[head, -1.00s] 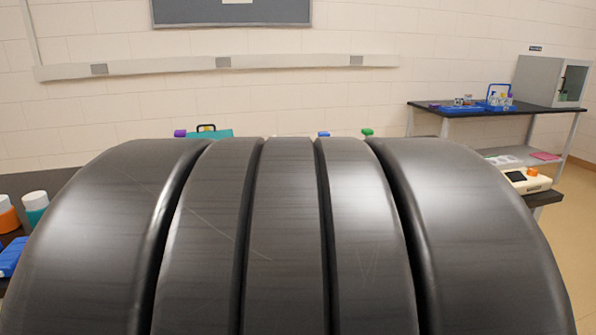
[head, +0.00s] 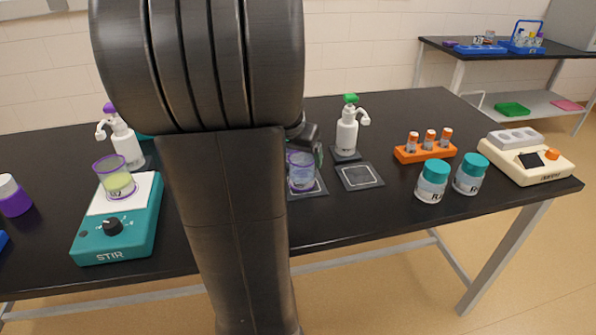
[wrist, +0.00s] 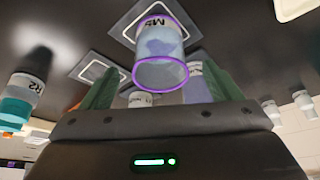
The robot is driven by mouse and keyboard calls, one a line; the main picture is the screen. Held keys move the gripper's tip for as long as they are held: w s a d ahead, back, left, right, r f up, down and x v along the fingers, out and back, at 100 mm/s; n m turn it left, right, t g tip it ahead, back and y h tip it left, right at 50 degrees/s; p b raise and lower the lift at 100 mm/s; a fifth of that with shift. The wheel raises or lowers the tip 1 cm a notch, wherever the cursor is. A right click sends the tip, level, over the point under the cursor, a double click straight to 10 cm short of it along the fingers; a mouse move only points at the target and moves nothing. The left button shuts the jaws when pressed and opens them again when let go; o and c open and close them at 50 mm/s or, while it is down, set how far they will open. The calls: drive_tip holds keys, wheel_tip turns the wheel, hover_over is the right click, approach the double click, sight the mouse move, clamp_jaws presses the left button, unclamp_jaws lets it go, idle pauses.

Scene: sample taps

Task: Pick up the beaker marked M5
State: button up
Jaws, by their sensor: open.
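The beaker marked M5 (wrist: 158,45) is clear, with a purple rim and blue-violet contents. In the wrist view its label shows upside down, and it stands on a dark square pad with a white outline (wrist: 122,25). In the head view the beaker (head: 301,172) stands just right of my arm, its label not readable. My gripper (wrist: 160,72) is open, with green fingers to the left and right of the beaker in the wrist picture. They do not appear to touch it. In the head view my gripper (head: 318,152) is mostly hidden, close behind the beaker.
A white pump bottle with a green top (head: 347,133) stands behind an empty pad (head: 359,176). Right are an orange vial rack (head: 425,152), two teal-capped jars (head: 432,182) and a cream device (head: 525,160). Left, a teal stirrer (head: 118,225) bears another beaker (head: 116,178).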

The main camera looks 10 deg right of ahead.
sight(302, 170)
drive_tip(key=x, duration=0.7)
drive_tip(key=shift+w+d+f, duration=0.15)
drive_tip(key=shift+f, duration=0.05)
drive_tip(key=c, duration=1.2)
drive_tip(key=shift+r, duration=0.15)
